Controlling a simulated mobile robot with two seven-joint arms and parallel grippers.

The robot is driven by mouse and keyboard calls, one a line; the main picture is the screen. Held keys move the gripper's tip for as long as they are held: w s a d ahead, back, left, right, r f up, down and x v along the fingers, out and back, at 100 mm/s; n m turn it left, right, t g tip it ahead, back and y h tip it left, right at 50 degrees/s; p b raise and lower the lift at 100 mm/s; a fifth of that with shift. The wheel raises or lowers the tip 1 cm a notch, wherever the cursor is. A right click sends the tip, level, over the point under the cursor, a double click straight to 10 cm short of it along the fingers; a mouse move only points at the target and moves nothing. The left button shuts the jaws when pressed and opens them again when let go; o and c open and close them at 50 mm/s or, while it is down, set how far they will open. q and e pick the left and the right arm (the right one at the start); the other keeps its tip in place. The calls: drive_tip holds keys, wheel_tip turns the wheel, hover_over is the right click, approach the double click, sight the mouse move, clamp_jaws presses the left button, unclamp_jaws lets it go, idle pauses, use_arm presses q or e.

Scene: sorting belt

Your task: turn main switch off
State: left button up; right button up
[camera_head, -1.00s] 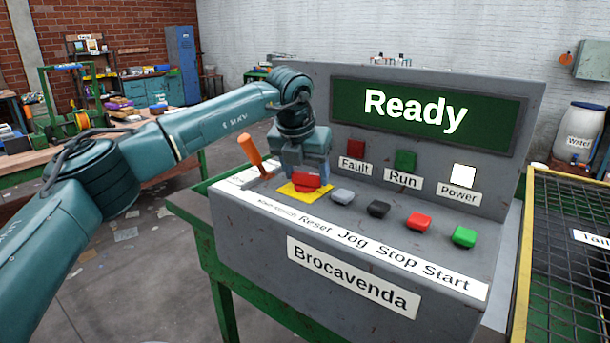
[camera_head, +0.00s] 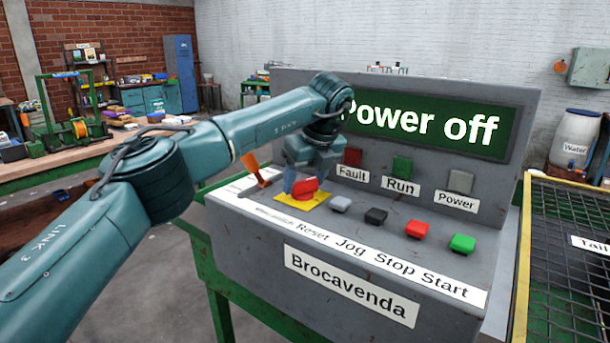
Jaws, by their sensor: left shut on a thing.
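The main switch is a red knob (camera_head: 304,188) on a yellow plate (camera_head: 289,202) at the left of the grey control console. The knob sits turned at an angle on its plate. My left gripper (camera_head: 303,183) points down over the knob and is shut on it, with a finger on its left side; the gripper hides part of the knob. The display (camera_head: 430,120) reads "Power off", its first letter partly hidden by my arm. The power lamp (camera_head: 460,181) is grey and unlit. My right gripper is not in view.
An orange-handled lever (camera_head: 253,166) stands just left of the knob. Grey, black, red and green buttons (camera_head: 462,244) run to the right along the console (camera_head: 255,230). A yellow-framed mesh guard (camera_head: 522,260) stands at the right.

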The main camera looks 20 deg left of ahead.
use_arm(q)
drive_tip(key=shift+w+r+n+p, duration=0.1)
drive_tip(key=shift+r+n+p, duration=0.1)
drive_tip(key=shift+n+p, duration=0.5)
drive_tip(key=shift+n+g+y+p, duration=0.4)
drive_tip(key=shift+n+g+p, duration=0.15)
drive_tip(key=shift+n, duration=0.45)
drive_tip(key=shift+f+n, duration=0.1)
drive_tip(key=shift+n, duration=0.3)
drive_tip(key=shift+g+p, duration=0.25)
drive_tip(key=shift+p, duration=0.05)
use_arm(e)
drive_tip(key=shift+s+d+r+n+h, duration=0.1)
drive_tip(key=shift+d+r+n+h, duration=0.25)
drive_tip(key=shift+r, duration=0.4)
use_arm(q)
drive_tip(key=o, duration=1)
drive_tip(key=shift+f, duration=0.1)
